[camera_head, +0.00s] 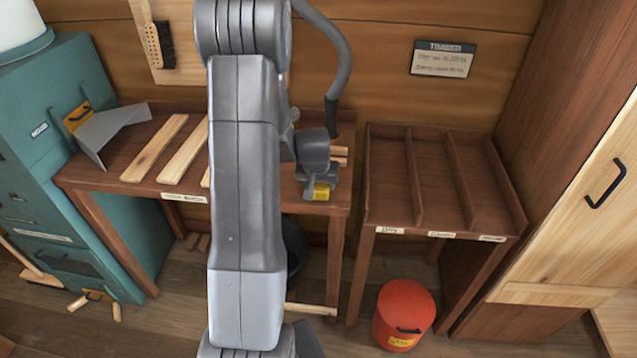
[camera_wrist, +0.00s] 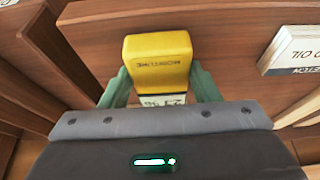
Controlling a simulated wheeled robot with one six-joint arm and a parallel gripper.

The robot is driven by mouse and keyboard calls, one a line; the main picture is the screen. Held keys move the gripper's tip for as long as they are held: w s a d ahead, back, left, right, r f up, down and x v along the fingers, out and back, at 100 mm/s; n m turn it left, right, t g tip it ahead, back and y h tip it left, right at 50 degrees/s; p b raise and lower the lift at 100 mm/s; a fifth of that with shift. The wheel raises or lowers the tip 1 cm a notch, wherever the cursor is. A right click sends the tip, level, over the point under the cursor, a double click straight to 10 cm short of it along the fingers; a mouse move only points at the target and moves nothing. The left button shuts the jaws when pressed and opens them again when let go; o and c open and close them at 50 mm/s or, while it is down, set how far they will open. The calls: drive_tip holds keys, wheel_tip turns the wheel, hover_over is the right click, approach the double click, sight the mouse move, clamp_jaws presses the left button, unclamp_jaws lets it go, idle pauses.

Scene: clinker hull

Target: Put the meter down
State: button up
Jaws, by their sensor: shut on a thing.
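The meter is a small yellow block with the word MOISTURE and a display that seems to read 27%, seen in the wrist view (camera_wrist: 157,60). In the head view the meter (camera_head: 321,192) shows as a small yellow patch at the right end of the wooden bench (camera_head: 130,192). My gripper (camera_wrist: 160,88) has its two greenish fingers shut on the meter's sides. In the head view my gripper (camera_head: 318,180) hangs over the bench's right end. I cannot tell whether the meter touches the bench. My arm hides the bench's middle.
Pale planks (camera_head: 155,148) lie on the bench's left part, beside a grey angled sheet (camera_head: 108,128). An empty three-bay timber rack (camera_head: 393,232) stands to the right, with a red bin (camera_head: 403,312) below it. A white OIL label (camera_wrist: 296,50) shows in the wrist view.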

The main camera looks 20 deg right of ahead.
drive_tip(key=shift+f, duration=0.2)
drive_tip(key=o, duration=1.1)
drive_tip(key=shift+r, duration=0.2)
drive_tip(key=shift+r, duration=0.15)
drive_tip(key=b+v, duration=0.1)
drive_tip(key=v, duration=1)
drive_tip(key=shift+s+a+r, duration=0.1)
drive_tip(key=shift+s+r, duration=0.05)
drive_tip(key=shift+r, duration=0.2)
